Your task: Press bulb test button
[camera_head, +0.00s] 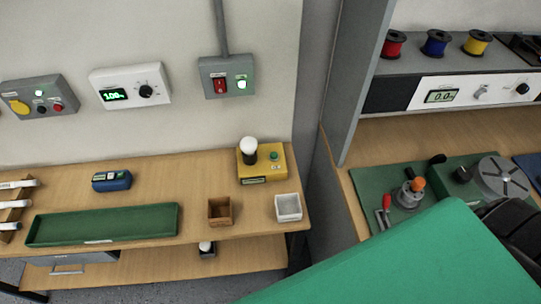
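A yellow bulb test box (277,172) stands near the right end of the left wooden bench, close to the wall. A white bulb (249,144) sits upright in a dark socket on its top left. A green button (275,156) is on its top to the right of the bulb. The bulb looks white; I cannot tell whether it is lit.
The bench holds a green tray (48,230), a blue device (112,181), a wooden box (212,219) and a white box (288,207). A grey switch box (213,91) hangs above. A large green surface (420,265) blocks the lower right.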

